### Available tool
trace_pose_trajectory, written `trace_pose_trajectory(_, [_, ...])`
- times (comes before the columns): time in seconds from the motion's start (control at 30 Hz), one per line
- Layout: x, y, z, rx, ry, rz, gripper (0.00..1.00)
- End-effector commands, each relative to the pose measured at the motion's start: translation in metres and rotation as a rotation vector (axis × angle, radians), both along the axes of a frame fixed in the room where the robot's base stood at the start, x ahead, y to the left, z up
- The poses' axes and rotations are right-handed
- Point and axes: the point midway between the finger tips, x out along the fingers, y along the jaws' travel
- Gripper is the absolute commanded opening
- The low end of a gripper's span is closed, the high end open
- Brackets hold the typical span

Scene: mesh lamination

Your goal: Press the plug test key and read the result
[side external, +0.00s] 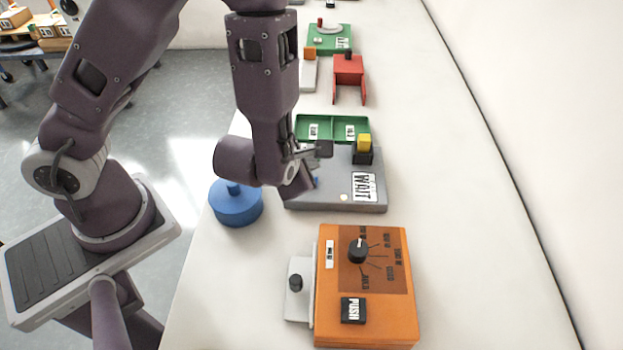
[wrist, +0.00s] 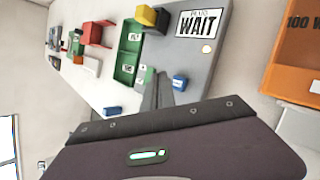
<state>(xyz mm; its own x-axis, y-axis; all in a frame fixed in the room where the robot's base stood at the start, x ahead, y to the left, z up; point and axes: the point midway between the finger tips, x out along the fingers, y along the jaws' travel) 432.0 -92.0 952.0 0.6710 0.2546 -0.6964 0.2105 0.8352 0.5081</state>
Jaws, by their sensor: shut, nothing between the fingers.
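The grey test board (side external: 335,203) lies on the bench, with a white sign (side external: 365,187) reading WAIT. In the wrist view the sign (wrist: 200,22) reads PLUG above WAIT, and a pale round lamp (wrist: 207,49) is beside it. A yellow block (side external: 364,142) sits in a black holder (side external: 362,157) at the board's far right corner.
An orange box (side external: 400,315) with a dial and PUSH key stands nearer the camera. A blue round container (side external: 236,205) is left of the board. A green two-part tray (side external: 322,120) and a red stand (side external: 348,72) are behind. The bench's right side is clear.

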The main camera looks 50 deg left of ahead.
Motion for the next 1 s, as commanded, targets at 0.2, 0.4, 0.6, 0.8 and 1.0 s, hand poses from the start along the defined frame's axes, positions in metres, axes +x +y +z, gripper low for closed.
trace_pose_trajectory(0.2, [0.001, 0.000, 0.023, -0.003, -0.004, 0.002, 0.00])
trace_pose_trajectory(0.4, [0.000, 0.000, 0.034, -0.002, -0.001, 0.000, 0.00])
trace_pose_trajectory(0.6, [0.000, 0.000, 0.034, -0.001, 0.000, -0.001, 0.00])
trace_pose_trajectory(0.8, [0.000, 0.000, 0.034, -0.001, 0.000, -0.001, 0.00])
trace_pose_trajectory(1.0, [0.000, 0.005, 0.039, -0.016, -0.014, 0.039, 0.00])
